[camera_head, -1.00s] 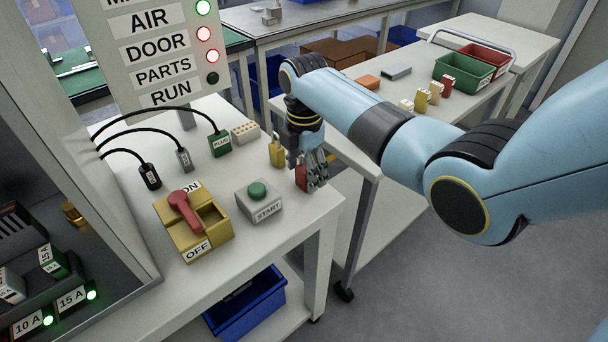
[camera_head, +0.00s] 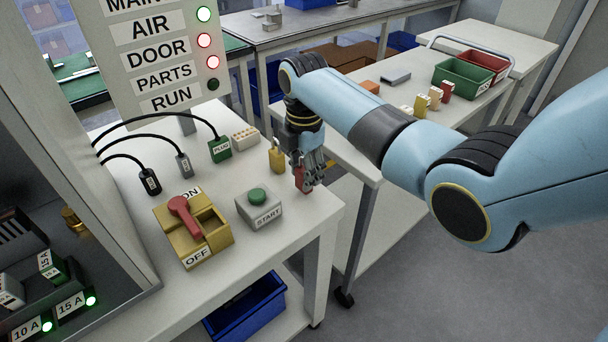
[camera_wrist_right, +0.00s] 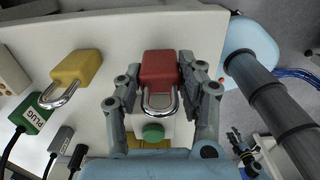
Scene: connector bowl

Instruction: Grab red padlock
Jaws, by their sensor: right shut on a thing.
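The red padlock (camera_head: 301,181) stands near the right edge of the table, partly hidden by my right gripper (camera_head: 304,170). In the right wrist view the red padlock (camera_wrist_right: 159,68) has a silver shackle and lies between the two fingers of my right gripper (camera_wrist_right: 160,84). The fingers are shut on it at its sides. It looks to be at about table height; I cannot tell whether it touches the table.
A yellow padlock (camera_head: 276,158) stands just left of the gripper. A START button box (camera_head: 259,209) and a yellow ON/OFF switch (camera_head: 200,240) with a red handle sit nearby. Cabled plugs, including a green one (camera_head: 220,149), lie to the left. A side table (camera_head: 405,88) holds small bins.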

